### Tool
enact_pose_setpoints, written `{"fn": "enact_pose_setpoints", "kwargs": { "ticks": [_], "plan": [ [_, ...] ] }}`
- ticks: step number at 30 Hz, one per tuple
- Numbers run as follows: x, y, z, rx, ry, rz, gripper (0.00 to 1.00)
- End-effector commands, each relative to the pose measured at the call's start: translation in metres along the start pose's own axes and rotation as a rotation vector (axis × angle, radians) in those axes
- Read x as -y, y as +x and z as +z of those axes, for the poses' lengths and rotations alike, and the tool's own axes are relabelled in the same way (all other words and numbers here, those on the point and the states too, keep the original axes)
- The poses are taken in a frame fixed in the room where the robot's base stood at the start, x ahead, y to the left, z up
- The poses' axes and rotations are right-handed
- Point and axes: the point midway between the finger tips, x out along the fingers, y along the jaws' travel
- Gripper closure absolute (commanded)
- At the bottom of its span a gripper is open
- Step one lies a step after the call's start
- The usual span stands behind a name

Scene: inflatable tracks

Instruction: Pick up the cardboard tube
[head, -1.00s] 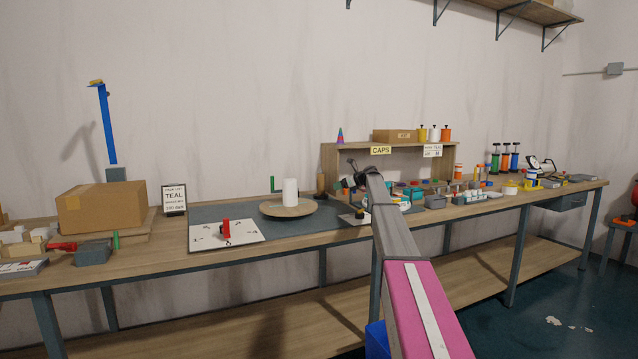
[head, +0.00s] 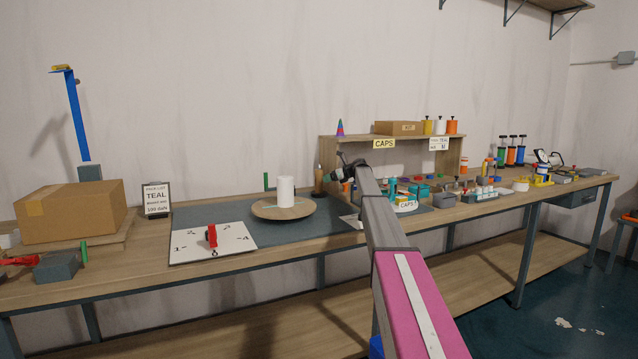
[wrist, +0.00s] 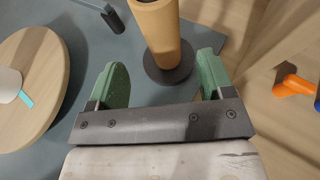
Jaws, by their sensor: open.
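The cardboard tube (wrist: 158,30) is tan-brown and stands on a dark round base at the top of the wrist view, its upper end cut off by the frame. In the head view the tube (head: 318,181) stands at the back of the bench, just right of the turntable. My gripper (wrist: 160,72) is open, with its two green fingers apart and nothing held. The tube is ahead of the fingers and its base lies between their lines. I cannot tell whether anything touches. In the head view my gripper (head: 345,168) is just right of the tube, partly hidden by my arm.
A wooden turntable (head: 265,211) with a white cylinder (head: 286,190) is left of the tube. A numbered white board (head: 190,247) with a red clamp lies in front. A wooden shelf (head: 328,150) and crowded small parts are to the right. An orange object (wrist: 294,86) shows at right.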

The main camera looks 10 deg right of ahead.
Motion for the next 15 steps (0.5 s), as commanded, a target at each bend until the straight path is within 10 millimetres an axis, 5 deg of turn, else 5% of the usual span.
{"fn": "enact_pose_setpoints", "kwargs": {
  "ticks": [15],
  "plan": [
    [0.004,0.056,0.001,-0.001,0.0,0.002,0.26]
  ]
}}
